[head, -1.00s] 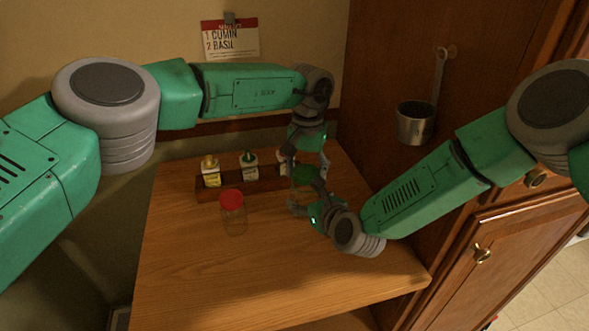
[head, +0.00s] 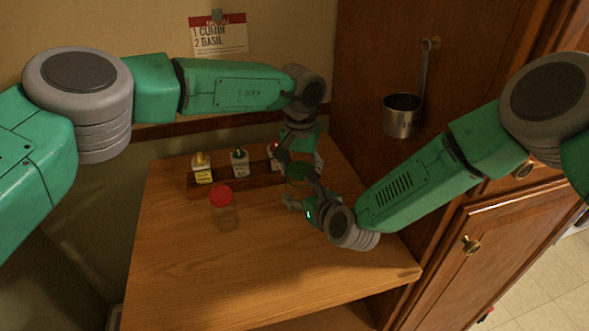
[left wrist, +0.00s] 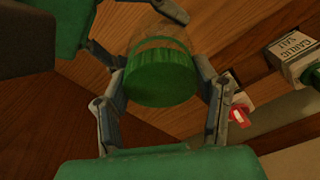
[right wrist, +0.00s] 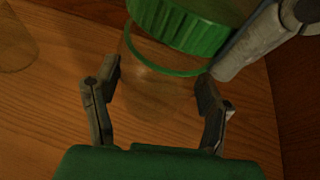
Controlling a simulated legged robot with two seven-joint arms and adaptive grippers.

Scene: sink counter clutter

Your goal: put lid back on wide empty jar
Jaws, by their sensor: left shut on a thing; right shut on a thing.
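The green lid (left wrist: 160,75) is between the two fingers of my left gripper (head: 304,168), which is shut on it. The clear, empty-looking jar (right wrist: 160,82) is between the fingers of my right gripper (head: 300,192), which is shut around its side. The lid also shows in the right wrist view (right wrist: 175,22), at the jar's mouth and in line with it. A thin green ring (right wrist: 150,62) runs around the glass just below the lid. I cannot tell whether the lid is seated. In the head view both grippers largely hide the jar.
A red-lidded jar (head: 224,214) stands on the wooden counter (head: 190,270), left of my grippers. Behind is a rack (head: 222,181) with small bottles. A metal cup (head: 402,118) hangs on the cabinet side at right. The front counter is clear.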

